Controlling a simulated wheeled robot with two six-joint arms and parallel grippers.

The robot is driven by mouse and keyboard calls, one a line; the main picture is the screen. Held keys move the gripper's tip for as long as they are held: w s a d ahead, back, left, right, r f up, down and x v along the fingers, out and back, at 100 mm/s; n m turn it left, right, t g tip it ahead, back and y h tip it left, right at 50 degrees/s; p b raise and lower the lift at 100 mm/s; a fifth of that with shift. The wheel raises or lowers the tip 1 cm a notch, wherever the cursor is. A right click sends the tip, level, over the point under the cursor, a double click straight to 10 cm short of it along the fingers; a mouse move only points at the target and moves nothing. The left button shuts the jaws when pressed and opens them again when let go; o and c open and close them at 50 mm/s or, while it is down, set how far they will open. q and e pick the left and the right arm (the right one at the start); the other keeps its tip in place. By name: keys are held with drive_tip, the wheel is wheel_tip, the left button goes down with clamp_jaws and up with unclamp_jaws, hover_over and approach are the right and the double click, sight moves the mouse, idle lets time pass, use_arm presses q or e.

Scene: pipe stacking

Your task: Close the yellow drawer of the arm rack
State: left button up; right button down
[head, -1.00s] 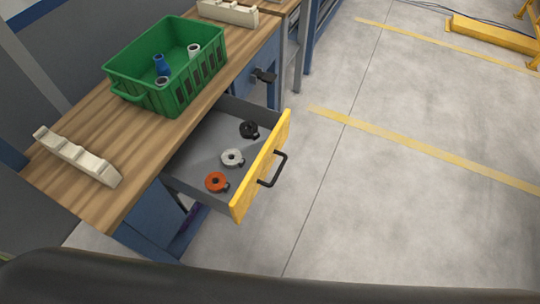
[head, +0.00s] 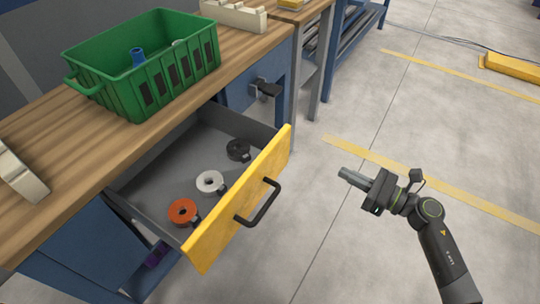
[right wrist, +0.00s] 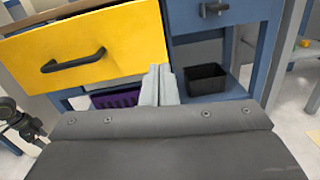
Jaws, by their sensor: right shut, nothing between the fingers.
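The yellow drawer (head: 243,205) stands pulled out from under the wooden workbench, with a black bar handle (head: 260,203) on its front. An orange, a white and a black ring-shaped item lie inside it. In the right wrist view the yellow front (right wrist: 95,48) and its handle (right wrist: 72,61) show at the upper left. My right gripper (head: 345,174) is shut and empty, to the right of the drawer front and apart from it. Its closed fingers (right wrist: 159,82) show in the right wrist view, pointing to the right of the handle.
A green crate (head: 152,94) with a blue pipe piece (head: 138,57) stands on the workbench (head: 75,170). A whitish notched block (head: 18,172) lies at the left. A black bin (right wrist: 206,79) sits on a lower shelf. The floor right of the drawer is clear.

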drive_tip(key=n, duration=0.1)
use_arm(q)
drive_tip(key=f, duration=0.1)
drive_tip(key=s+f+p, duration=0.1)
drive_tip(key=f, duration=0.1)
drive_tip(key=shift+s+a+f+p, duration=0.15)
drive_tip(key=shift+a+f+p, duration=0.15)
drive_tip(key=shift+a, duration=0.1)
use_arm(e)
approach(286, 148)
drive_tip(key=shift+n+g, duration=0.3)
drive_tip(key=x, duration=0.7)
drive_tip(key=shift+w+d, duration=0.15)
drive_tip(key=shift+w, duration=0.05)
